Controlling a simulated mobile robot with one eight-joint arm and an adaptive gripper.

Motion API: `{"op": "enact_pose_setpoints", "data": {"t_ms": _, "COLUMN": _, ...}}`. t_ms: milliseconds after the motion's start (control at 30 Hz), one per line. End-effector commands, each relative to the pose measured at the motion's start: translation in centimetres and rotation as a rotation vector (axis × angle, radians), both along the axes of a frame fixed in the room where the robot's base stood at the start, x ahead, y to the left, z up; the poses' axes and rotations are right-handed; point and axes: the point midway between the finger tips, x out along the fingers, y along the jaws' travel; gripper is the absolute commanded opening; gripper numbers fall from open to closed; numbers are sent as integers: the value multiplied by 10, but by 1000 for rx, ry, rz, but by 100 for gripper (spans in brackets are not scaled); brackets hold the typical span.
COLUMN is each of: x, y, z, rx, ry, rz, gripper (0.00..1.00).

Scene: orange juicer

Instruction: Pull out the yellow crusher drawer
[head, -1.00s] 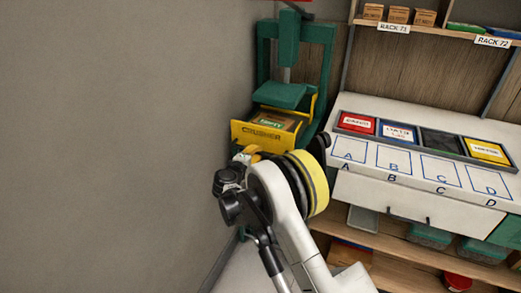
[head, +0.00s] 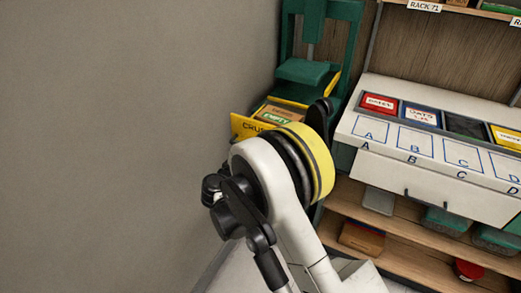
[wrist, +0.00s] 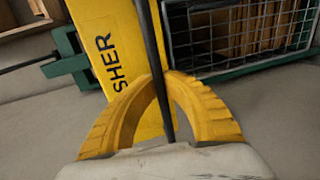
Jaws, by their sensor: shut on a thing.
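The yellow crusher drawer (head: 246,124) sticks out from the green press (head: 303,72) in the head view, its front partly covered by my arm. A brown box with a green label (head: 280,113) sits in it. In the wrist view the yellow drawer front (wrist: 110,45) with the letters "SHER" stands close beyond my gripper (wrist: 166,76). The yellow fingers are shut around a dark bar (wrist: 150,40) that runs along the drawer front. How the bar joins the drawer is hard to see. In the head view my arm hides my gripper.
A bare grey wall (head: 120,130) is close on the left. On the right a white worktop (head: 400,165) holds a tray of coloured bins (head: 420,115) above marked squares. Wooden shelves (head: 400,245) with boxes stand below it.

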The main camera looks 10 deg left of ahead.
Motion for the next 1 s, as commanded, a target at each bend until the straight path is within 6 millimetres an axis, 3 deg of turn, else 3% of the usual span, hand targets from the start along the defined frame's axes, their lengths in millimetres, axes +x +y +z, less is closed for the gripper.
{"op": "enact_pose_setpoints", "data": {"t_ms": 267, "x": 0, "y": 1, "z": 1, "rx": -1, "ry": -1, "rz": 1, "gripper": 0}}
{"op": "enact_pose_setpoints", "data": {"t_ms": 300, "x": 0, "y": 1, "z": 1, "rx": -1, "ry": -1, "rz": 1, "gripper": 15}}
{"op": "enact_pose_setpoints", "data": {"t_ms": 367, "x": 0, "y": 1, "z": 1, "rx": -1, "ry": -1, "rz": 1, "gripper": 33}}
{"op": "enact_pose_setpoints", "data": {"t_ms": 767, "x": -6, "y": 3, "z": 2, "rx": -1, "ry": 0, "rz": 2, "gripper": 34}}
{"op": "enact_pose_setpoints", "data": {"t_ms": 1000, "x": -50, "y": 19, "z": 11, "rx": 0, "ry": -1, "rz": 5, "gripper": 34}}
